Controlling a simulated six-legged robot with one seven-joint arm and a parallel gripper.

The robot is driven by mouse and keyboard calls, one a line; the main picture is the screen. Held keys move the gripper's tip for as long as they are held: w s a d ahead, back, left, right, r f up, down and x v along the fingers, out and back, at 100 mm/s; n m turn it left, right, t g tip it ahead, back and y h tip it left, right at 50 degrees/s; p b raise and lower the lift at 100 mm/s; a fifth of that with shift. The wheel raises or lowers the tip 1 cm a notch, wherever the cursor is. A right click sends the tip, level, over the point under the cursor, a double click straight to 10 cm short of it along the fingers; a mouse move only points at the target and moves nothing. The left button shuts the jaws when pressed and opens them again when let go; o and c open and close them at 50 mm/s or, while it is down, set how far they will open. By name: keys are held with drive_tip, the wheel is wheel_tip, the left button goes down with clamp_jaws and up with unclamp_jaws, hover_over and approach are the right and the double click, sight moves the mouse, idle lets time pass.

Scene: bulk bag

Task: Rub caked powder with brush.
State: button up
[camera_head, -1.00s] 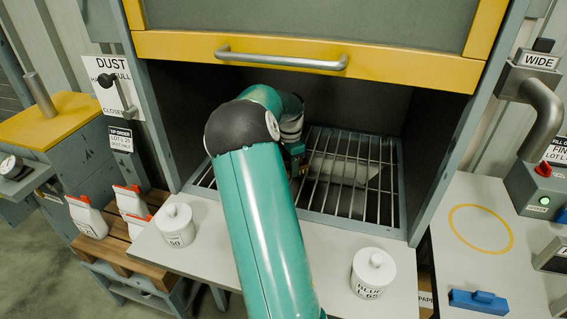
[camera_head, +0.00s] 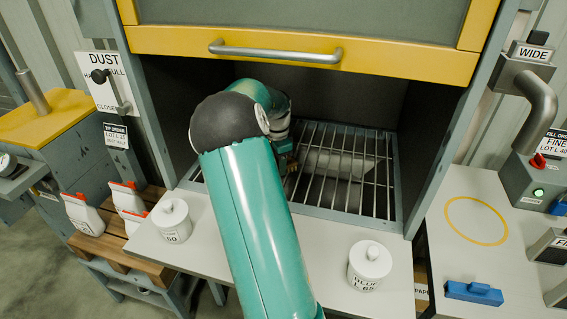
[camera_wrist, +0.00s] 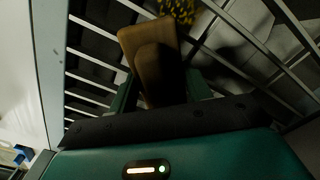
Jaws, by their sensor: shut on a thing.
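My gripper (camera_wrist: 162,88) is shut on a brush (camera_wrist: 146,50) with a brown wooden handle. Its yellow bristles (camera_wrist: 178,10) show at the top edge of the wrist view, over the metal grate. Whether the bristle tips touch anything cannot be told. A pale, lumpy mass (camera_head: 340,163), which may be the caked powder, lies below the grate bars, to the right of my gripper in the head view. It also shows through the bars in the wrist view (camera_wrist: 245,38). In the head view my own arm hides much of the gripper and brush.
The grate (camera_head: 330,204) fills the floor of a hooded station under a raised yellow-framed door (camera_head: 300,56). A white jar (camera_head: 172,222) stands at the front left ledge, another (camera_head: 369,266) at the front right. A blue block (camera_head: 474,293) lies on the right table.

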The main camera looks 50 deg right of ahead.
drive_tip(key=shift+w+a+f, duration=0.1)
drive_tip(key=shift+w+a, duration=0.2)
drive_tip(key=shift+w, duration=0.25)
drive_tip(key=shift+w+a, duration=0.25)
drive_tip(key=shift+w, duration=0.3)
drive_tip(key=shift+w+a+r, duration=0.1)
drive_tip(key=shift+w+a, duration=0.25)
drive_tip(key=shift+w, duration=0.5)
drive_tip(key=shift+w+a+r, duration=0.1)
drive_tip(key=shift+w+a, duration=0.25)
drive_tip(key=shift+w, duration=0.55)
drive_tip(key=shift+w+a+r, duration=0.1)
drive_tip(key=shift+w+a, duration=0.25)
drive_tip(key=shift+w, duration=0.5)
drive_tip(key=shift+r, duration=2.95)
drive_tip(key=shift+r, duration=1.5)
